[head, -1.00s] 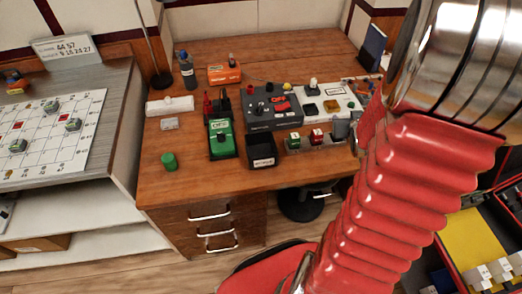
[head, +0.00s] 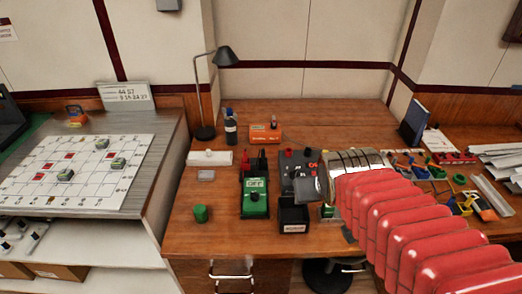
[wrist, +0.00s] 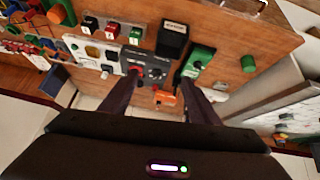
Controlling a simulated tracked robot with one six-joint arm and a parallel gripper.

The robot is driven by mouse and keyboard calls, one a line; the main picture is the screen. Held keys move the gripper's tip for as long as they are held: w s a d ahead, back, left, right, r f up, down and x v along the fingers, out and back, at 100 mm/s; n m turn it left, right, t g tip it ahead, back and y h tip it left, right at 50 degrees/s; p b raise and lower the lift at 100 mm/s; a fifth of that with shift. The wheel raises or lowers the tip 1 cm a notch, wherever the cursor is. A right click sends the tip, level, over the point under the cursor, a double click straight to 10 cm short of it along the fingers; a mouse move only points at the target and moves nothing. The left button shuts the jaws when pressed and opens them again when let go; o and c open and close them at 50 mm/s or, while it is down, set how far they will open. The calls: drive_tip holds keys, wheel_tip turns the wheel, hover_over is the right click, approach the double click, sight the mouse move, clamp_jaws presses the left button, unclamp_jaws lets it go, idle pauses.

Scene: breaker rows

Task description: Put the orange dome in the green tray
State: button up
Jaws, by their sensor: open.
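A round orange piece (wrist: 57,14), perhaps the orange dome, shows at the top left of the wrist view. A green part (wrist: 69,9) lies right beside it, cut by the frame edge; I cannot tell whether it is the green tray. I cannot make out either surely in the head view, where my arm covers part of the desk. My gripper (wrist: 160,76) is open, its two dark fingers apart with nothing held between them. In the head view my gripper (head: 312,186) is over the desk, in front of the grey switch box.
On the desk stand a green box (head: 255,196), a black bin (head: 293,216), a green cylinder (head: 200,214), an orange box (head: 265,134), a bottle (head: 230,127) and a lamp (head: 204,132). Several small coloured parts lie right of my arm.

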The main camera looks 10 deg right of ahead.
drive_tip(key=s+a+r+n+g+y, duration=0.1)
drive_tip(key=s+a+r+y, duration=0.1)
drive_tip(key=s+a, duration=0.5)
drive_tip(key=shift+s+a+r+n, duration=0.2)
drive_tip(key=shift+s+a+n, duration=0.15)
drive_tip(key=shift+a, duration=0.35)
